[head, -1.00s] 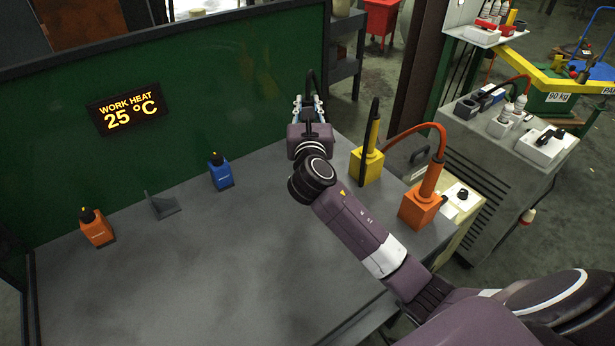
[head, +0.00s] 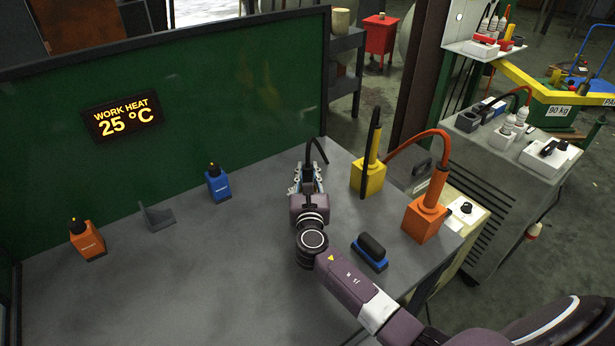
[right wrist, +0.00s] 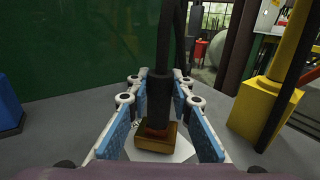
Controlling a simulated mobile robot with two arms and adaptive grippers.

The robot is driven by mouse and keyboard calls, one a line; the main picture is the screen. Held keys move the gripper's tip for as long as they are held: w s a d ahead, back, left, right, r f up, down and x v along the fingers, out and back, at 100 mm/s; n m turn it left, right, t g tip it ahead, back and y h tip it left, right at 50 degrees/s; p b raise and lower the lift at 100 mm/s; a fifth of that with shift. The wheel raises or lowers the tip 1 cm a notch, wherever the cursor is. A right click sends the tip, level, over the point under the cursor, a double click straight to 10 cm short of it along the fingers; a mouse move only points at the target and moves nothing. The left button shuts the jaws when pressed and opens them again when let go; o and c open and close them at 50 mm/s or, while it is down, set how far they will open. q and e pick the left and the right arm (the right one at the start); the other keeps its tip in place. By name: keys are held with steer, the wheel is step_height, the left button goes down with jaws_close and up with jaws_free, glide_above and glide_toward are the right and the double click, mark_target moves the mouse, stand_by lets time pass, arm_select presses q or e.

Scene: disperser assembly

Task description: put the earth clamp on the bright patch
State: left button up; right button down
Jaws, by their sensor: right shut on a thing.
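My right gripper (head: 307,182) is shut on the earth clamp, low over the bench (head: 200,285). In the right wrist view the earth clamp (right wrist: 159,100) is a black upright grip with a cable rising from its top and a brass-brown foot, between the blue finger pads. A pale, angular patch (right wrist: 182,150), which looks like the bright patch, shows around the foot. I cannot tell whether the foot touches it. In the head view the fingers hide most of the clamp, and its black cable (head: 316,150) curves up. My left gripper is not in view.
A yellow holder (head: 367,181) and an orange holder (head: 424,222) stand right of the gripper. A blue-black brush (head: 370,255) lies nearer. The front left bench is clear.

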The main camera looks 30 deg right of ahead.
steer(key=shift+f, duration=0.3)
steer(key=c, duration=1.7)
jaws_free()
steer(key=shift+f, duration=0.2)
steer(key=shift+c, duration=0.2)
steer(key=shift+s+r, duration=0.1)
steer(key=shift+s, duration=0.05)
steer(key=v, duration=1.1)
steer(key=shift+s+a, duration=0.2)
steer(key=shift+s, duration=0.15)
